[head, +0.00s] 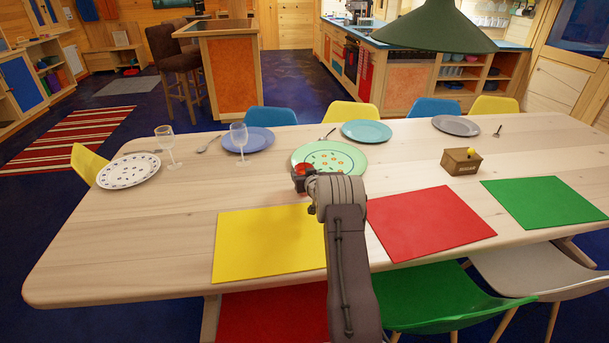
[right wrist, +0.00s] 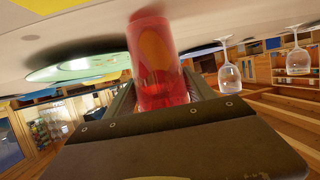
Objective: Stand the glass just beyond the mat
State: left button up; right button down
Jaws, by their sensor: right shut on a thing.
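The glass is a see-through red tumbler (right wrist: 155,50). My right gripper (right wrist: 162,92) is shut around it in the right wrist view, where the table shows at the top. In the head view a little of the red glass (head: 304,168) shows at the tip of my right gripper (head: 303,182), just beyond the yellow mat (head: 265,244) near its far right corner. I cannot tell whether its base touches the table. A red mat (head: 428,222) and a green mat (head: 545,203) lie further right. My left gripper is not in view.
A green patterned plate (head: 329,158) is close behind the glass. Two stemmed glasses (head: 168,146) (head: 239,139) and a spotted plate (head: 129,171) stand to the left. A small wooden box (head: 461,162) is to the right. Bare table lies left of the gripper.

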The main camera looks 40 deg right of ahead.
jog(key=shift+f+b, duration=0.3)
jog(key=shift+f, duration=0.1)
jog(key=shift+c, duration=1.3)
grip_release()
jog(key=v, duration=0.9)
jog(key=shift+p, duration=0.3)
